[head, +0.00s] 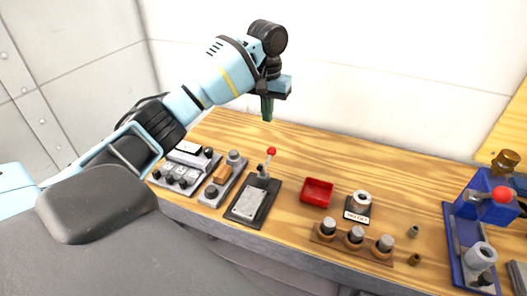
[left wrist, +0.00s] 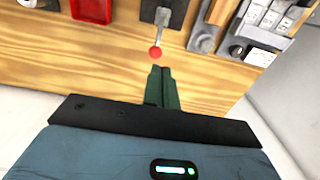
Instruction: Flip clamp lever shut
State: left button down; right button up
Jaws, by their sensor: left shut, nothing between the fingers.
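The clamp (head: 254,198) is a dark plate with a grey metal pad and a bracket at its back on the wooden bench. Its lever, tipped with a red ball knob (head: 271,151), stands up from the bracket. In the left wrist view the knob (left wrist: 155,52) shows just beyond my fingertips, with the clamp's dark base (left wrist: 163,12) above it. My left gripper (head: 267,112) has green fingers, shut and empty, pointing down above and behind the knob. It looks apart from the knob. My right gripper is not in view.
Left of the clamp are a grey fixture with an orange block (head: 222,174) and a switch panel (head: 180,172). To its right are a red tray (head: 317,192), a NO GO gauge (head: 358,207), a wooden peg holder (head: 350,242) and a blue press (head: 470,225). A white wall stands behind.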

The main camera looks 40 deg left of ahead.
pick_arm(q)
jog(key=shift+f, duration=0.15)
